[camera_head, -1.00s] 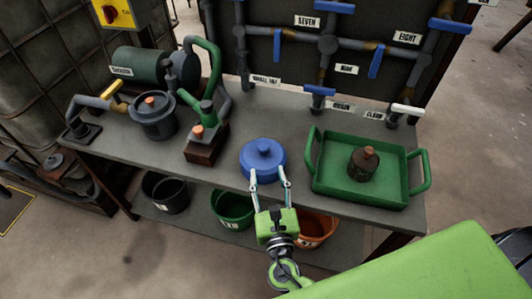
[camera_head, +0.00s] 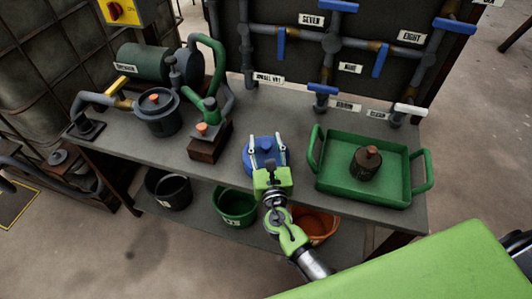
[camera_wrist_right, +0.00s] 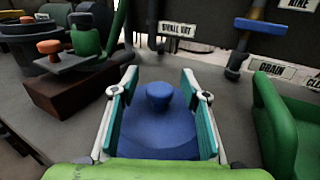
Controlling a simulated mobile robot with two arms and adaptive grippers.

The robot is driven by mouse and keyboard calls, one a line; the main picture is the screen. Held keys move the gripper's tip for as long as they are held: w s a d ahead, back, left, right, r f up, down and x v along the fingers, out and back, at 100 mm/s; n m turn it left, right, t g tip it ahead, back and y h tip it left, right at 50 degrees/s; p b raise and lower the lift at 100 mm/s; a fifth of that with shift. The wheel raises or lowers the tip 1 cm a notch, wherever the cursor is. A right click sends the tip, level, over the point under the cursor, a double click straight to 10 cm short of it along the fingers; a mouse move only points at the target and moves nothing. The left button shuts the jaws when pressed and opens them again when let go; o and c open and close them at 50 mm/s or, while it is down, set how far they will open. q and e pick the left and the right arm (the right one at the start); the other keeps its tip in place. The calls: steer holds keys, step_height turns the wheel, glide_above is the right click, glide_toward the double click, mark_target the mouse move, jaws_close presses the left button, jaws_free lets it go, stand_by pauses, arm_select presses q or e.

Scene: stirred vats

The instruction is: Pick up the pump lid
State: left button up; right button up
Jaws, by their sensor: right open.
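The blue round lid (camera_head: 261,146) with a knob on top lies on the grey bench, between the green pump and the green tray. It also shows in the right wrist view (camera_wrist_right: 158,130), with its knob between the two fingers. My right gripper (camera_head: 267,142) is open over the lid, with one finger on each side of the knob. A gap shows between each finger and the knob. Whether the fingers touch the lid's top cannot be told. My left gripper is not in view.
The green tray (camera_head: 326,178) with a brown bottle (camera_head: 366,162) stands close on the right. The green pump (camera_head: 210,115) on its brown block (camera_head: 208,146) stands on the left. A grey pot (camera_head: 157,118) is further left. Pipes (camera_head: 324,98) rise behind. Buckets (camera_head: 237,206) sit on the shelf below.

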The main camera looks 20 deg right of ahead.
jaws_close()
